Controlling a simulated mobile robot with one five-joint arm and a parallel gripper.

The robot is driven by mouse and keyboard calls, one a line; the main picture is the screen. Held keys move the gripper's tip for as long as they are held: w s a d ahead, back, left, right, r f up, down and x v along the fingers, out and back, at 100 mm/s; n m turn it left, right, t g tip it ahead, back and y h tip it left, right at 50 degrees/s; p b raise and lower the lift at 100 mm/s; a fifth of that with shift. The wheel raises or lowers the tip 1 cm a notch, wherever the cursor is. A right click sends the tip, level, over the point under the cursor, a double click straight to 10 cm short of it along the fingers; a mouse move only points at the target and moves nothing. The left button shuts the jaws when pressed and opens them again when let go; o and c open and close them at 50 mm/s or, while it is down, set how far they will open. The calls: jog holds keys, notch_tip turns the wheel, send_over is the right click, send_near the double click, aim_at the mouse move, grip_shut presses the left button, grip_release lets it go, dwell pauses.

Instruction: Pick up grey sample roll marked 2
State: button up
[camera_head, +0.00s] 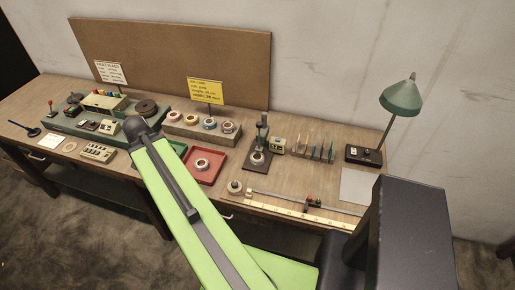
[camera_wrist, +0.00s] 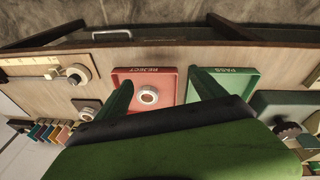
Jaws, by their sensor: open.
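No mark 2 is readable on any roll. A pale grey roll with a dark core (camera_head: 202,164) lies in the red tray (camera_head: 215,177); it also shows in the wrist view (camera_wrist: 148,96), where the red tray (camera_wrist: 176,74) reads REJECT. My gripper (camera_wrist: 163,84) is open, its two green fingers apart and above the trays, with the roll in the picture between them, nearer the left finger. Nothing is seen held. Several more rolls (camera_head: 227,127) stand on the wooden rack (camera_head: 185,129). My gripper is hidden in the head view.
A green tray (camera_wrist: 236,84) marked PASS adjoins the red one. Another roll (camera_head: 235,187) sits at the left end of the ruler (camera_head: 290,208). A dark upright stand (camera_head: 263,132) rises right of the red tray. A green lamp (camera_head: 401,98) stands at the far right.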

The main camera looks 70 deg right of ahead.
jog(key=s+d+r+m+g+p, duration=0.1)
jog(key=s+d+r+m+p, duration=0.15)
jog(key=s+d, duration=0.35)
jog(key=s+d+r+m+p, duration=0.1)
jog(key=s+d+r+m, duration=0.25)
jog(key=s+d, duration=0.3)
jog(key=m+g+h, duration=0.1)
jog(key=m, duration=0.4)
send_near(256, 155)
jog(key=f+b, duration=0.1)
jog(key=b, duration=0.4)
jog(key=s+a+f+b, duration=0.1)
jog(key=b, duration=0.4)
jog(key=shift+s+f, duration=0.15)
jog(key=shift+s, duration=0.2)
jog(key=shift+s+d+f+b, duration=0.15)
jog(key=shift+f+b, duration=0.05)
jog(key=shift+b, duration=0.2)
jog(key=shift+r, duration=0.1)
jog(key=b+x, duration=0.4)
jog(key=x, duration=0.1)
jog(key=shift+d+b, duration=0.15)
jog(key=shift+b, duration=0.2)
jog(key=c, duration=1.6)
jog(key=shift+o, duration=0.2)
jog(key=shift+r, duration=0.15)
